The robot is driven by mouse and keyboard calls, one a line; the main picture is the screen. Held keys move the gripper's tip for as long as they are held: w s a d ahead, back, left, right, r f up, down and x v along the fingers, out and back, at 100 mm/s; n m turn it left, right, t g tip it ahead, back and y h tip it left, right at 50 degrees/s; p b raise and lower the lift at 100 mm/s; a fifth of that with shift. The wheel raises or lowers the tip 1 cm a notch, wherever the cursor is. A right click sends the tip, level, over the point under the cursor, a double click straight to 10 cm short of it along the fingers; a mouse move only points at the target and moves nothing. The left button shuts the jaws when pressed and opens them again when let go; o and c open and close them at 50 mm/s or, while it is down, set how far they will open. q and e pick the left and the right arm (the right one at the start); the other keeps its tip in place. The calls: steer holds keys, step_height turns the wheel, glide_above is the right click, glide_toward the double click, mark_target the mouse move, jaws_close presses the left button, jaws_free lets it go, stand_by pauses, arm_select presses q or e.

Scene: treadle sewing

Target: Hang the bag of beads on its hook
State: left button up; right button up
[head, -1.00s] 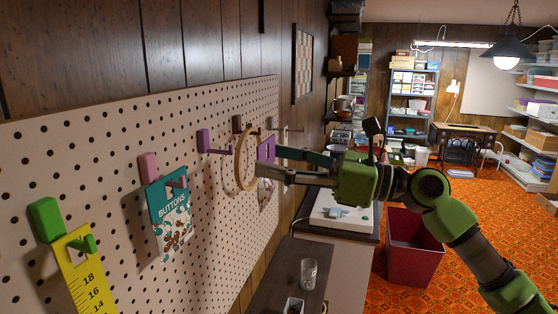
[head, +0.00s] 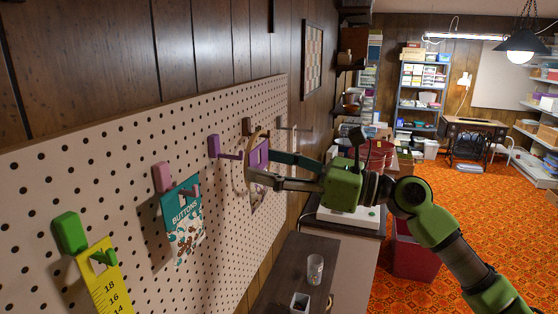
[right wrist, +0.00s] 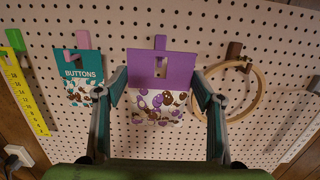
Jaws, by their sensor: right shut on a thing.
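The bag of beads (right wrist: 160,105) has a purple header with a small hole and a clear lower part showing purple and brown beads. My right gripper (right wrist: 163,80) is shut on it, one finger at each side edge. The bag hangs upright in front of the pegboard. In the head view its purple header (head: 260,155) shows between my fingers, partly hidden. The purple hook (head: 213,146) sticks out from the board, its tip close to the bag. In the wrist view the hook's purple base (right wrist: 160,42) shows above the header. I cannot tell whether the tip touches the bag. My left gripper is out of view.
A wooden hoop (right wrist: 258,85) hangs from a brown hook just right of the bag, close to my right finger. A teal buttons packet (head: 183,225) and a yellow ruler (head: 104,280) hang to the left. A dark cabinet with a glass (head: 315,268) stands below.

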mark_target(260, 165)
steer(key=shift+f+p+x, duration=0.2)
steer(key=shift+p+x, duration=1.15)
steer(key=shift+x, duration=0.75)
steer(key=shift+f+x, duration=0.25)
steer(key=shift+x, duration=0.85)
steer(key=shift+f, duration=0.8)
steer(key=o, duration=1.3)
